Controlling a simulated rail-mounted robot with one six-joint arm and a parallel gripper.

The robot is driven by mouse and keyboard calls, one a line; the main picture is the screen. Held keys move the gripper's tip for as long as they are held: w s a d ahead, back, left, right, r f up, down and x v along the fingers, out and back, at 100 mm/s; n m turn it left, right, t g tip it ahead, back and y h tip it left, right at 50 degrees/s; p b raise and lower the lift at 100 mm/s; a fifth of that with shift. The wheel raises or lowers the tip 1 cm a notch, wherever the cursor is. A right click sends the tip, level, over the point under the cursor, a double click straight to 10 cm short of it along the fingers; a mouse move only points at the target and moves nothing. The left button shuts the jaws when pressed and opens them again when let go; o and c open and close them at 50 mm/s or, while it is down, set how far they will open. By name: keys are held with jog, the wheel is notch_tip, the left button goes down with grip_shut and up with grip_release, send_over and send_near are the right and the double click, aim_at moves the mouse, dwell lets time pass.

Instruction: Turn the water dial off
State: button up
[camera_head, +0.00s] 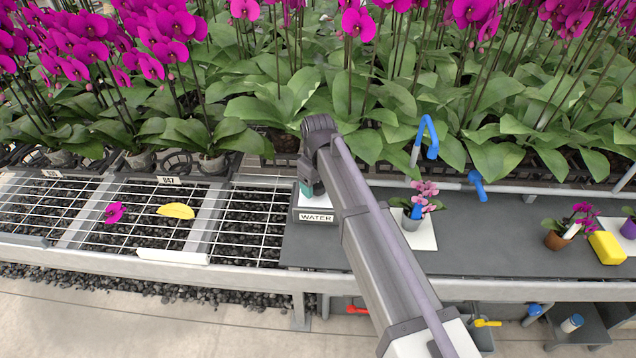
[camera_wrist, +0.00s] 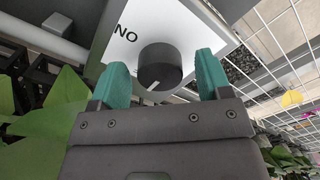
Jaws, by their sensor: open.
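The water dial (camera_wrist: 160,62) is a round black knob on a white plate (camera_wrist: 200,25) in the wrist view. A short white mark shows on its lower edge in that picture. Letters reading "NO" in this view, possibly "ON" turned around, are printed up and left of it. My gripper (camera_wrist: 161,72) is open, with its teal fingertips on either side of the dial; I cannot tell whether they touch it. In the head view, my gripper (camera_head: 306,188) is above the box labelled "WATER" (camera_head: 316,217), and my arm hides the dial.
A potted pink orchid (camera_head: 411,219) stands on a white square to the right of my arm. A blue-ended pipe (camera_head: 430,140) rises behind it. Magenta orchids crowd the back. The wire bench (camera_head: 120,232) at left holds a yellow piece (camera_head: 177,211) and a fallen bloom (camera_head: 115,212).

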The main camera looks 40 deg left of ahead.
aim_at(318, 184)
notch_tip(318, 184, up, 11)
jog(key=p, duration=1)
jog(key=shift+p, duration=0.4)
jog(key=shift+f, duration=0.1)
jog(key=s+d+m, duration=0.2)
jog(key=d+m, duration=0.5)
jog(key=d, duration=2.1)
jog(key=s+d+m, duration=0.2)
jog(key=d+m, duration=0.6)
jog(key=d, duration=2)
jog(key=shift+d+m, duration=0.3)
